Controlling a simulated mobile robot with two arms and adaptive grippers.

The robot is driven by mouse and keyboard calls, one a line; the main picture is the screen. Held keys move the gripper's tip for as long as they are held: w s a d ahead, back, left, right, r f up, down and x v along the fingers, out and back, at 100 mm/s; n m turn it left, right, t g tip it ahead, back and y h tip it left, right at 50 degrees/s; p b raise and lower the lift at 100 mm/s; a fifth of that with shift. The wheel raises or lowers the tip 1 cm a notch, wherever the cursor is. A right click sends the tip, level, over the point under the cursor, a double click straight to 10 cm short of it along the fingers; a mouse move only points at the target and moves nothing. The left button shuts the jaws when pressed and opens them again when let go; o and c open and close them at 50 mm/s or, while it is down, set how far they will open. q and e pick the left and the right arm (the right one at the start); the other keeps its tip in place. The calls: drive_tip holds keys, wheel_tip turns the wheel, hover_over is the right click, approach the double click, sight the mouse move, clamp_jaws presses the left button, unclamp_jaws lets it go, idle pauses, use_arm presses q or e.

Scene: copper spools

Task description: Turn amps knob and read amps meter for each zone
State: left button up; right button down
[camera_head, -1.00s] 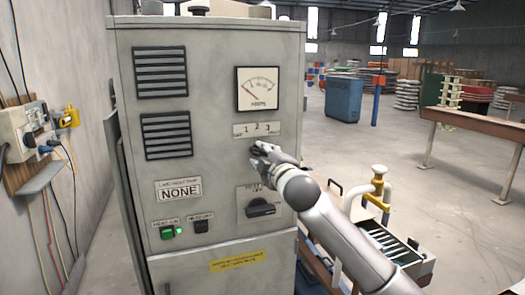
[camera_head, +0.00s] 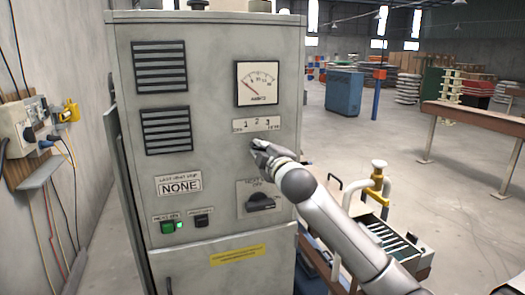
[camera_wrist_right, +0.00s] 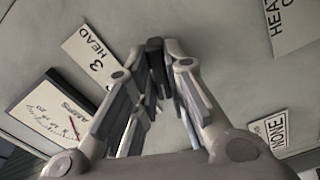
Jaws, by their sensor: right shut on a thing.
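The amps meter (camera_head: 257,83) is a white dial with a dark frame on the upper right of the grey cabinet. Its red needle points to the upper left, at the low end. Below it is a zone label (camera_head: 256,124) marked 1, 2, 3. My right gripper (camera_head: 257,148) is at the panel just below this label, shut on the amps knob. The dark knob (camera_wrist_right: 155,62) shows between the fingers in the right wrist view, mostly hidden in the head view. The meter also shows tilted in the wrist view (camera_wrist_right: 50,112). My left gripper is not in view.
A second black knob (camera_head: 261,203) sits lower on the panel. A lit green switch (camera_head: 168,227) and a black switch (camera_head: 201,221) are at lower left. A label reading NONE (camera_head: 179,186) is above them. Pipes with a yellow fitting (camera_head: 377,190) stand right of the cabinet.

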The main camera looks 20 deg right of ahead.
drive_tip(key=shift+m, duration=0.3)
drive_tip(key=m, duration=0.2)
drive_tip(key=shift+f+m, duration=0.1)
drive_tip(key=shift+m, duration=2)
drive_tip(key=c, duration=1.5)
unclamp_jaws()
drive_tip(key=shift+o, duration=0.2)
drive_tip(key=shift+s, duration=0.1)
drive_tip(key=s, duration=1.2)
drive_tip(key=shift+d, duration=0.2)
